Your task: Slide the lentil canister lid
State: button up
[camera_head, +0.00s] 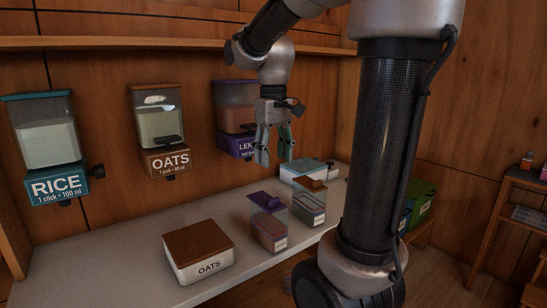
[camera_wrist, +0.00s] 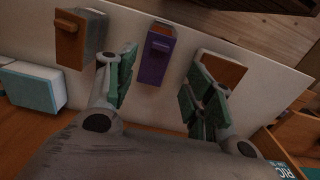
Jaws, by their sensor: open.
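The lentil canister (camera_head: 269,225) stands upright on the counter, a clear box with reddish-brown contents. The canister's side walls are mostly hidden in the wrist view.
A brown-lidded clear canister (camera_head: 309,203) stands close right of the lentil canister. A white OATS box (camera_head: 202,262) sits front left, and a teal-topped box (camera_head: 305,171) behind. RICE (camera_head: 46,135), OATS (camera_head: 158,125) and purple (camera_head: 235,118) dispensers hang on the wall.

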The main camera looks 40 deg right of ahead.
aim_at(264, 199)
jog(key=shift+w+a+f, duration=0.1)
jog(key=shift+f, duration=0.3)
jog(key=c, duration=0.3)
jog(key=shift+g, duration=0.9)
jog(key=w+f, duration=0.1)
jog(key=w, duration=0.1)
jog(key=w+f, duration=0.1)
jog(key=w, duration=0.2)
jog(key=w+f, duration=0.1)
jog(key=w, duration=0.1)
jog(key=shift+w+a, duration=0.2)
grip_shut()
jog(key=shift+g, duration=0.5)
jog(key=f, duration=0.4)
jog(key=w+f, duration=0.1)
jog(key=f, duration=0.2)
jog(key=s, duration=0.3)
jog(key=shift+s+d+f, duration=0.15)
jog(key=shift+f, duration=0.15)
jog(key=shift+s, duration=0.5)
